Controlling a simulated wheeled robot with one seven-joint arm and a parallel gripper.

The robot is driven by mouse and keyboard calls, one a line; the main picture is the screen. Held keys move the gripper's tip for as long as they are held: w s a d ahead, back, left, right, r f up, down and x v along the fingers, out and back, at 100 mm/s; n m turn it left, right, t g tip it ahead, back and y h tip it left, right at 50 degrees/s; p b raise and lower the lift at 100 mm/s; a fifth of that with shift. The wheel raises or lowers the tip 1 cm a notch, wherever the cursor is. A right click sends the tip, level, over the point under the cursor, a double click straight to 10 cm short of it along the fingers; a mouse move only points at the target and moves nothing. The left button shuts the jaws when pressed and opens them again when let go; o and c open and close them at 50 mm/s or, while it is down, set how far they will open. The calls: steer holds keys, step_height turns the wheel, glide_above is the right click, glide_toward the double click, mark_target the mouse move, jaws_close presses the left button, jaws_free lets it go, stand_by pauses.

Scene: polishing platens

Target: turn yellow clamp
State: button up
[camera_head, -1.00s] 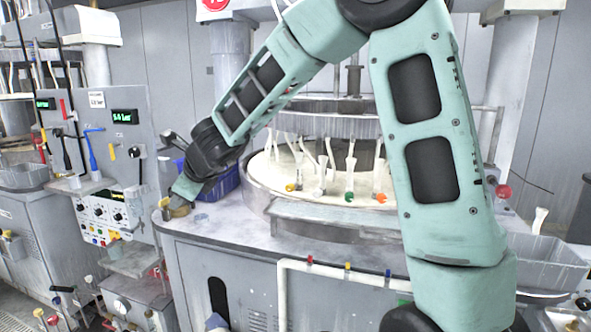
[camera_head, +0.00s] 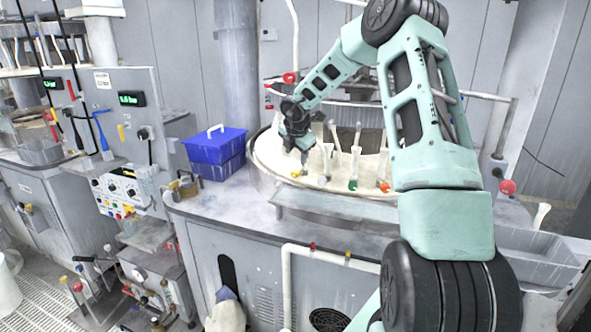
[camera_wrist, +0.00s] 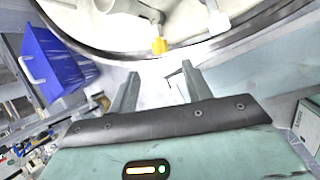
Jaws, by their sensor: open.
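The yellow clamp (camera_head: 295,174) sits at the near left of the round pale platen (camera_head: 326,180). It also shows in the wrist view as a yellow end (camera_wrist: 159,45) on a pale stem, near the platen's rim. My gripper (camera_wrist: 160,72) is open and empty, with its two fingers apart and pointing towards the yellow clamp. The clamp lies beyond the fingertips, roughly in line with the gap between them. In the head view my gripper hangs over the near left of the platen, close to the clamp.
A green clamp (camera_head: 352,185) and an orange clamp (camera_head: 385,187) stand farther right on the platen among several pale upright stems. A blue box (camera_head: 215,147) stands left of the platen. A brass-coloured block (camera_head: 186,185) is at the bench corner. The bench top between is clear.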

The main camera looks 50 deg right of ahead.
mark_target(295, 171)
steer(key=p+x, duration=0.2)
steer(key=x, duration=0.8)
steer(key=shift+w+f, duration=0.15)
steer(key=c, duration=1)
